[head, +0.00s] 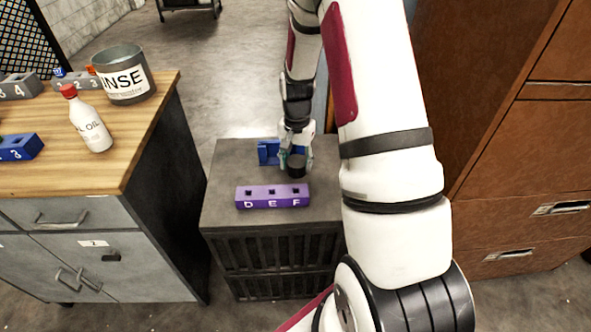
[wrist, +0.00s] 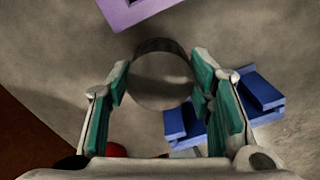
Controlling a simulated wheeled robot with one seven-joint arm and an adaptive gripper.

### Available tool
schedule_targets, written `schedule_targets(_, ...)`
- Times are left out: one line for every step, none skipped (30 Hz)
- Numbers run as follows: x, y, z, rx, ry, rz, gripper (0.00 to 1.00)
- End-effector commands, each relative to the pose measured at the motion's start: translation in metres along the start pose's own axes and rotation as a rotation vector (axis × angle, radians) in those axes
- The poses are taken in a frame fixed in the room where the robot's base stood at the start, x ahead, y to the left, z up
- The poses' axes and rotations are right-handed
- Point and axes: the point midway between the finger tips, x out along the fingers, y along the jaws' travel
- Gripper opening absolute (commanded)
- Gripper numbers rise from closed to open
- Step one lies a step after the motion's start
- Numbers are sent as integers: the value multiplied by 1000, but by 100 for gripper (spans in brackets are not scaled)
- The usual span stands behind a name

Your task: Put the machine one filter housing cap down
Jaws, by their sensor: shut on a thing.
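The filter housing cap, a dark round piece (head: 296,164), is between the fingers of my gripper (head: 297,150) over the grey crate-like stand (head: 222,212). In the wrist view the cap (wrist: 162,80) shows as a grey-brown disc, with the green-padded fingers of my gripper (wrist: 160,92) shut on its two sides. The cap is low over the stand's top; I cannot tell whether it touches it.
A purple block marked D E F (head: 272,197) lies in front of the cap. A blue holder (head: 267,152) is close beside my gripper. Brown cabinets (head: 530,150) stand right.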

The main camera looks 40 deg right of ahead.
Motion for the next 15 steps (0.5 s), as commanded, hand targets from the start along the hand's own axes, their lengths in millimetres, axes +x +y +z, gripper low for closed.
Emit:
schedule_targets(1, -2, -2, -1, 0, 0, 14)
schedule_targets(1, -3, -3, -1, 0, 0, 14)
schedule_targets(2, -4, -3, -1, 0, 0, 14)
schedule_targets(4, -4, -4, -1, -1, 0, 14)
schedule_targets(6, -4, -3, -1, -1, 1, 14)
schedule_targets(11, -4, -3, -1, -2, 1, 14)
schedule_targets(15, -4, -3, -1, -2, 1, 14)
schedule_targets(19, -4, -3, -1, -2, 1, 14)
schedule_targets(25, -3, -3, -1, -2, 2, 14)
schedule_targets(29, -3, -3, -1, -2, 2, 14)
schedule_targets(32, -3, -3, 0, -2, 2, 14)
schedule_targets(35, -3, -3, 0, -1, 1, 14)
schedule_targets(36, -3, -3, 0, 0, 1, 14)
schedule_targets(36, -3, -4, 0, 0, 0, 14)
schedule_targets(36, -3, -4, 0, 1, 0, 14)
